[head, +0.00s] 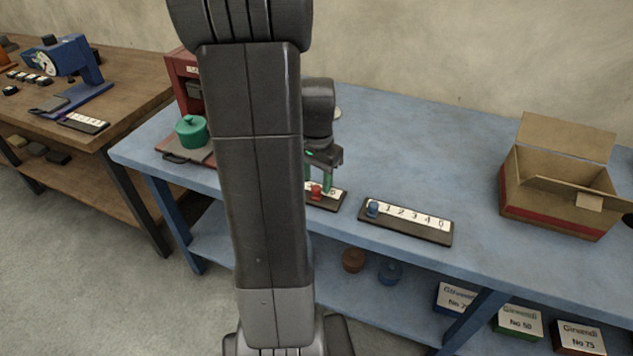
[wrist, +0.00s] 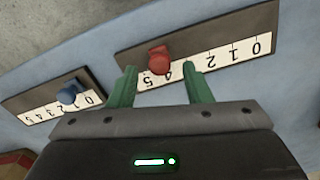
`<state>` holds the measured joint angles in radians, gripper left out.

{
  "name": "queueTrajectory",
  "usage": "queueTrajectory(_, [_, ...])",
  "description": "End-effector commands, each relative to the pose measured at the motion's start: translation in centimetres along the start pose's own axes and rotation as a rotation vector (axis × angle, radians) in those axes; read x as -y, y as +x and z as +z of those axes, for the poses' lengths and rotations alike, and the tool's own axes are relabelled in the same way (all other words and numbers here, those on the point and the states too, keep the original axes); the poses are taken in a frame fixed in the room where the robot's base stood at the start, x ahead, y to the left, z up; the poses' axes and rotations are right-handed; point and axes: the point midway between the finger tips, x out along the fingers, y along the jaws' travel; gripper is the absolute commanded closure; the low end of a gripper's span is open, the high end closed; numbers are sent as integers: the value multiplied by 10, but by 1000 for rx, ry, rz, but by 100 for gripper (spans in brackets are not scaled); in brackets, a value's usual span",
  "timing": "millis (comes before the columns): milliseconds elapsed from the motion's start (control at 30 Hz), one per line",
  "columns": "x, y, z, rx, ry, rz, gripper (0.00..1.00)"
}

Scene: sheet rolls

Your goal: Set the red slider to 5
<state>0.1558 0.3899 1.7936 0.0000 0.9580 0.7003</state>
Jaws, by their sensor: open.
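The red slider knob (head: 316,192) sits on a dark board with a white number scale (head: 336,195) on the blue table, partly hidden by my arm in the head view. In the wrist view the red knob (wrist: 159,61) lies between the tips of my open green fingers (wrist: 161,74), with a gap on each side. The scale (wrist: 233,53) reads 0, 1, 2 from its right end there; my right finger covers part of it. Figures close to the knob look like 5 and perhaps 4, but are hard to read.
A second board with a blue knob (head: 373,208) stands to the right; the blue knob (wrist: 69,93) also shows in the wrist view. A green pot (head: 192,131) is at left, an open cardboard box (head: 560,190) at right.

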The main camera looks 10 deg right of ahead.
Motion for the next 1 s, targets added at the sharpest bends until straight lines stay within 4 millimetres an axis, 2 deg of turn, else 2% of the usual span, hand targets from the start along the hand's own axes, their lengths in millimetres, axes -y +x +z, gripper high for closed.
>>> queueTrajectory(133, [0, 10, 0, 1, 0, 1, 55])
queueTrajectory(433, [0, 12, 0, 0, 0, 0, 55])
queueTrajectory(667, [0, 12, 0, 0, 0, 0, 100])
queueTrajectory(867, [-2, 11, 0, 0, 1, 0, 100])
queueTrajectory(1000, [-13, 11, -4, 0, 2, 0, 100])
